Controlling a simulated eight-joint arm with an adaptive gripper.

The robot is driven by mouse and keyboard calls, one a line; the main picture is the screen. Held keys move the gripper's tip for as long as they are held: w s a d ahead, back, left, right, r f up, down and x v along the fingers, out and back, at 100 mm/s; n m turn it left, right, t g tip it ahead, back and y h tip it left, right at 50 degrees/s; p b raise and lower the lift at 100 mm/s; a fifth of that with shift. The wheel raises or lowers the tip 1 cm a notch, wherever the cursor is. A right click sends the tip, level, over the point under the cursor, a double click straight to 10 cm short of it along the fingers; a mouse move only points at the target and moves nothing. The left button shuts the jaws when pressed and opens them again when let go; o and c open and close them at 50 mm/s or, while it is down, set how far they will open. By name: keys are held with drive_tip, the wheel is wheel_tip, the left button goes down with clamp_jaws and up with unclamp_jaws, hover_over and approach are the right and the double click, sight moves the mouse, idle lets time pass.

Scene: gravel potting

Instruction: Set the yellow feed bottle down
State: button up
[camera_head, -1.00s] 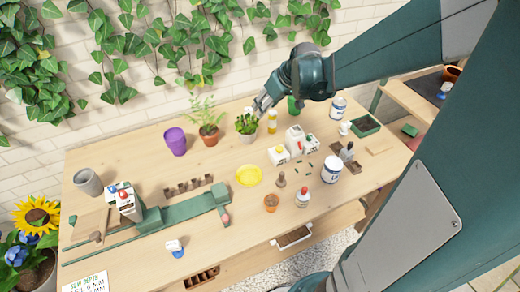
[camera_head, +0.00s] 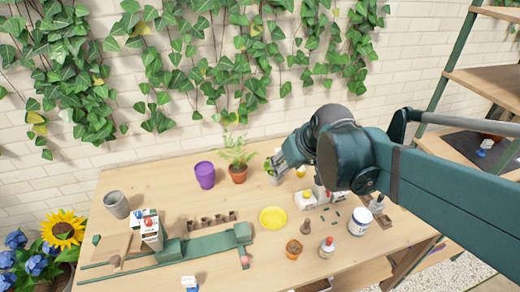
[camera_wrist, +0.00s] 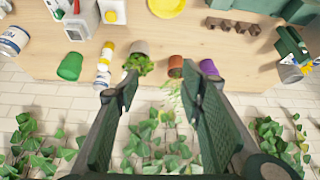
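The yellow feed bottle (camera_head: 301,171), yellow with a white band, stands near the back edge of the table. In the head view my arm partly covers it. In the wrist view the bottle (camera_wrist: 104,68) appears upright, left of my fingers and apart from them. My gripper (camera_head: 277,166) is above the back of the table, in front of a small leafy plant in a grey pot. In the wrist view my gripper (camera_wrist: 158,90) has its two fingers well apart, with nothing held between them.
The leafy plant (camera_wrist: 136,64) stands beside the bottle, and a green cup (camera_wrist: 70,66) on its other side. A terracotta pot (camera_head: 238,174) and purple pot (camera_head: 205,175) stand along the back. A yellow saucer (camera_head: 273,218) lies mid-table. White containers (camera_head: 307,200) crowd the area before the bottle.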

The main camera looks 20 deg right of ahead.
drive_tip(key=s+a+m, duration=0.1)
drive_tip(key=s+a, duration=0.3)
drive_tip(key=s, duration=0.6)
drive_tip(key=shift+s+r+t+h, duration=0.15)
drive_tip(key=shift+s+t+h, duration=0.15)
drive_tip(key=shift+s+t, duration=0.1)
